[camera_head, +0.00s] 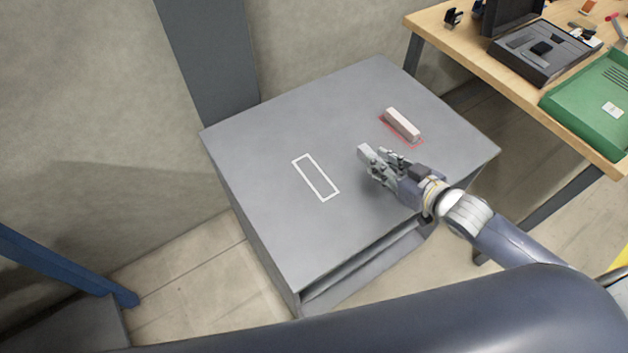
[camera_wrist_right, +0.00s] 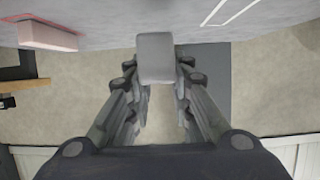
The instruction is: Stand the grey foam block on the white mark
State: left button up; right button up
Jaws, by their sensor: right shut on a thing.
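The grey foam block (camera_head: 366,153) is between the fingers of my right gripper (camera_head: 378,162), which is shut on it above the grey cabinet top. In the right wrist view the grey foam block (camera_wrist_right: 155,58) sits between both fingers, its end towards the grey surface. I cannot tell whether it touches that surface. The white mark (camera_head: 330,198) is a rectangular outline on the cabinet top, left of the gripper and bare. Part of the white mark (camera_wrist_right: 231,14) shows at upper right in the wrist view. My left gripper is not in view.
A pale pinkish block (camera_head: 402,122) lies on a red mark (camera_head: 417,143) behind the gripper. The cabinet top (camera_head: 270,230) is otherwise clear. A wooden table (camera_head: 460,55) with a green tray (camera_head: 590,120) and a dark case (camera_head: 540,65) stands at right.

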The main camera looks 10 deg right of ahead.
jog(key=shift+w+d+f, duration=0.2)
jog(key=shift+d+f, duration=0.1)
jog(key=shift+d, duration=0.4)
jog(key=shift+w, duration=0.15)
jog(key=a, duration=0.2)
jog(key=w+a, duration=0.1)
jog(key=a, duration=0.1)
jog(key=w+a, duration=0.1)
jog(key=a, duration=0.2)
jog(key=shift+f+p, duration=0.2)
jog(key=shift+p, duration=0.1)
jog(key=a, duration=0.2)
jog(key=w+a, duration=0.1)
jog(key=a, duration=0.2)
jog(key=w+a+f, duration=0.1)
jog(key=a, duration=0.2)
jog(key=shift+p, duration=0.3)
jog(key=shift+a+f, duration=0.1)
jog(key=shift+a, duration=0.05)
notch_tip(320, 180, down, 3)
jog(key=shift+f, duration=0.1)
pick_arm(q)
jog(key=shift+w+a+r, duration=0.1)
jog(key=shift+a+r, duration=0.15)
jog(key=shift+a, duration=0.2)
pick_arm(e)
jog(key=shift+f, duration=0.1)
